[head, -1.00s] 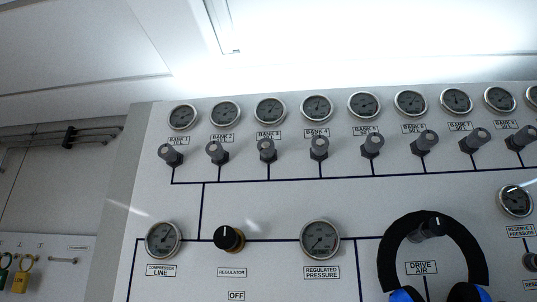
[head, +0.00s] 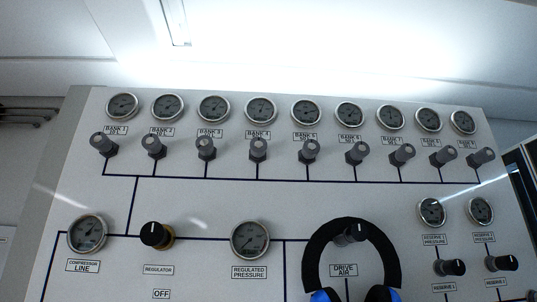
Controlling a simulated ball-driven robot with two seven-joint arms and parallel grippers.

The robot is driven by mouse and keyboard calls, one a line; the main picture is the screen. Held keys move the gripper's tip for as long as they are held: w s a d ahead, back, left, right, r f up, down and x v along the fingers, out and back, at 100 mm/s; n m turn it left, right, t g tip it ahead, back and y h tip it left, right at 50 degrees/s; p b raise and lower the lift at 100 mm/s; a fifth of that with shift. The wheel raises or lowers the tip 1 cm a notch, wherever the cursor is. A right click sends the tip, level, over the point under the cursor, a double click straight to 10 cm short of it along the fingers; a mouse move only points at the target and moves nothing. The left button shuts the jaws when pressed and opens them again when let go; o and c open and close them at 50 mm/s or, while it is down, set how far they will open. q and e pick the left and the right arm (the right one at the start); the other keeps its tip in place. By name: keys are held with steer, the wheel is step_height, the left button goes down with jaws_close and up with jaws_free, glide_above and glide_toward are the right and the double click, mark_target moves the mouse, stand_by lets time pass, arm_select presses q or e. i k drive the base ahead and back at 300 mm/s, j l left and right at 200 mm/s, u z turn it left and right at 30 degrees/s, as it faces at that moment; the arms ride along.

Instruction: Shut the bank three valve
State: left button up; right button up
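The bank three valve (head: 205,148) is a grey knob in the upper row of the white panel, third from the left. It sits under the label "BANK 3" (head: 210,133) and its round gauge (head: 213,108). A dark line runs down from it to a horizontal line. Similar knobs stand on both sides, the bank two valve (head: 153,147) and the bank four valve (head: 258,150). No gripper shows in the head view, and nothing touches the knob.
The panel (head: 205,210) also carries a regulator knob (head: 155,235), a regulated pressure gauge (head: 250,239) and reserve valves (head: 450,267). A black arch with blue ends (head: 352,235) hangs around the drive air knob, at lower right of centre. A bright ceiling light is above.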

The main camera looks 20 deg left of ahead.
mark_target(204, 143)
steer(key=z, duration=0.15)
steer(key=k+u, duration=0.1)
steer(key=u, duration=0.25)
steer(key=j+u, duration=0.15)
steer(key=u, duration=0.2)
steer(key=k+j+u, duration=0.1)
steer(key=u, duration=0.25)
steer(key=l, duration=0.15)
